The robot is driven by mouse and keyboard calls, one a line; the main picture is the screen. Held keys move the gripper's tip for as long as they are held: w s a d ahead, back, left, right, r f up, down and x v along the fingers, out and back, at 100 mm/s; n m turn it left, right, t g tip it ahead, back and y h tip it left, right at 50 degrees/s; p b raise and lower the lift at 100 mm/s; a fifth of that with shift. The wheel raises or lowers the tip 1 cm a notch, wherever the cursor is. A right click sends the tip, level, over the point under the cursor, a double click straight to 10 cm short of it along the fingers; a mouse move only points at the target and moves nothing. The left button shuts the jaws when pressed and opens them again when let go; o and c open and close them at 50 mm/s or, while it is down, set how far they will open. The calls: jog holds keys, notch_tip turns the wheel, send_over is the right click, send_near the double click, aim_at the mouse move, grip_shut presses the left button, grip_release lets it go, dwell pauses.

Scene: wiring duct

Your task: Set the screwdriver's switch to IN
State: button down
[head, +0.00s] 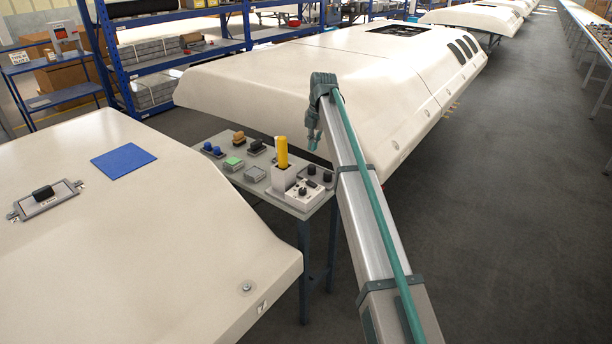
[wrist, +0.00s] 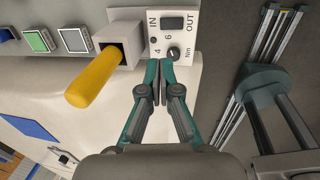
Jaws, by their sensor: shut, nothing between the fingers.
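The yellow screwdriver (head: 282,152) stands in a white holder (head: 284,178) on the small table; it also shows in the wrist view (wrist: 92,80). Beside it is a white control box (head: 304,196). In the wrist view its face (wrist: 154,57) carries the words IN and OUT with a dark grey rectangular part (wrist: 173,23) between them. I cannot tell which way this is set. A round knob (wrist: 172,53) marked 4, 6 and Nm sits below it. My gripper (wrist: 160,66) is shut and empty, its tips by the box's lower edge in the picture. In the head view my gripper (head: 313,138) hangs right of the screwdriver.
A green button box (head: 233,163), a grey button box (head: 255,174) and several dark controls share the table (head: 222,178). White shells (head: 130,230) flank it, one with a blue sheet (head: 123,162). Grey floor (head: 480,220) is clear at the right.

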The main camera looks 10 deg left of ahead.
aim_at(310, 182)
jog(key=shift+f, duration=0.2)
jog(key=f+p, duration=0.1)
jog(key=f, duration=0.3)
jog(key=a+f+p, duration=0.1)
jog(key=f, duration=0.4)
jog(key=w+f+p, duration=0.1)
jog(key=f, duration=0.3)
jog(key=shift+a+f, duration=0.3)
jog(key=shift+a, duration=0.1)
jog(key=shift+w, duration=0.1)
jog(key=shift+w+a+f+g+h+p, duration=0.2)
jog(key=shift+a+f+g+h+p, duration=0.15)
jog(key=shift+h+p, duration=0.15)
jog(key=shift+s+d, duration=0.15)
jog(key=shift+d, duration=0.1)
jog(key=shift+s+d, duration=0.15)
jog(key=shift+s+d+r, duration=0.25)
jog(key=shift+d+r, duration=0.05)
jog(key=shift+d, duration=0.15)
